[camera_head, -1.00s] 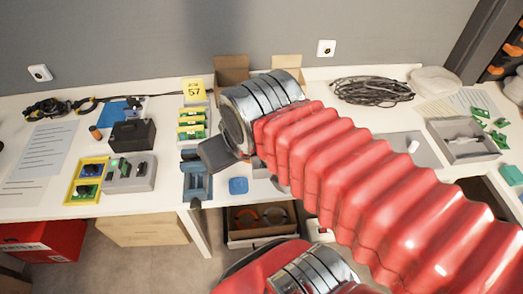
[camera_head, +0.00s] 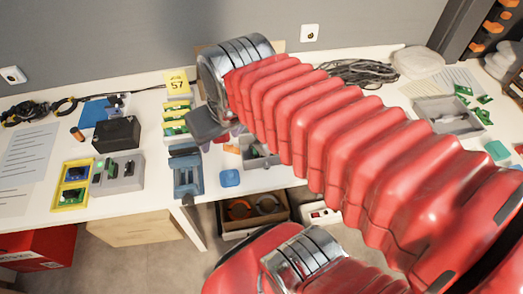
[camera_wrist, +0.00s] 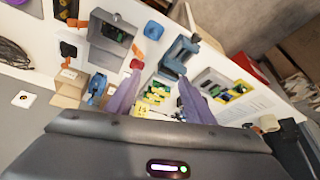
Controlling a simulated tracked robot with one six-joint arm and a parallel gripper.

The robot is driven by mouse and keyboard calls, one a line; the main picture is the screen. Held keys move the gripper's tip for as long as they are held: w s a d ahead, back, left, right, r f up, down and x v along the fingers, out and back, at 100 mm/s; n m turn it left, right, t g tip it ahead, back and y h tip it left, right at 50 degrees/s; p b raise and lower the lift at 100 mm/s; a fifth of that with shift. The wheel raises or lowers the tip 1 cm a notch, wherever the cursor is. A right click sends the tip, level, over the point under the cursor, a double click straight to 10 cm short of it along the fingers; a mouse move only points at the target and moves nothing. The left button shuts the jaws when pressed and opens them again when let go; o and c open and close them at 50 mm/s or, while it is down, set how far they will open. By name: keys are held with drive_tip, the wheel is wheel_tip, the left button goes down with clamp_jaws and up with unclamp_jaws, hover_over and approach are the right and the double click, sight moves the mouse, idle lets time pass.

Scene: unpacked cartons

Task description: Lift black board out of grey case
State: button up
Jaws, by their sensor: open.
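A grey case (camera_head: 261,159) stands behind my arm near the table's front edge, partly hidden. In the wrist view a grey case (camera_wrist: 96,58) at the upper left holds a dark flat piece (camera_wrist: 113,34), which may be the black board. Another grey case (camera_head: 104,183) with small green and dark parts stands at left, beside a yellow case (camera_head: 57,194). I cannot tell for sure which grey case is meant. My gripper (camera_head: 220,139) is open and empty above the table, left of the partly hidden grey case. Its two purple fingers (camera_wrist: 160,74) are apart in the wrist view.
A blue holder (camera_head: 186,178) and a small blue block (camera_head: 230,178) lie near the front edge. A black box (camera_head: 117,133), yellow racks (camera_head: 176,120) and a coil of black cable (camera_head: 362,72) are around. An open grey tray (camera_head: 427,108) stands at right.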

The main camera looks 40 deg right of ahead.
drive_tip(key=w+d+f+m+g, duration=0.2)
drive_tip(key=w+d+f, duration=0.2)
drive_tip(key=d, duration=0.5)
drive_tip(key=w+d+f+m+g, duration=0.2)
drive_tip(key=w+d+f, duration=0.3)
drive_tip(key=d+f, duration=0.3)
drive_tip(key=shift+w+d+f+m+g, duration=0.2)
drive_tip(key=shift+d+f+m+g, duration=0.15)
drive_tip(key=shift+d+g, duration=0.15)
drive_tip(key=shift+f, duration=4.3)
drive_tip(key=shift+d+f, duration=0.1)
drive_tip(key=shift+f, duration=2.5)
drive_tip(key=shift+c, duration=0.5)
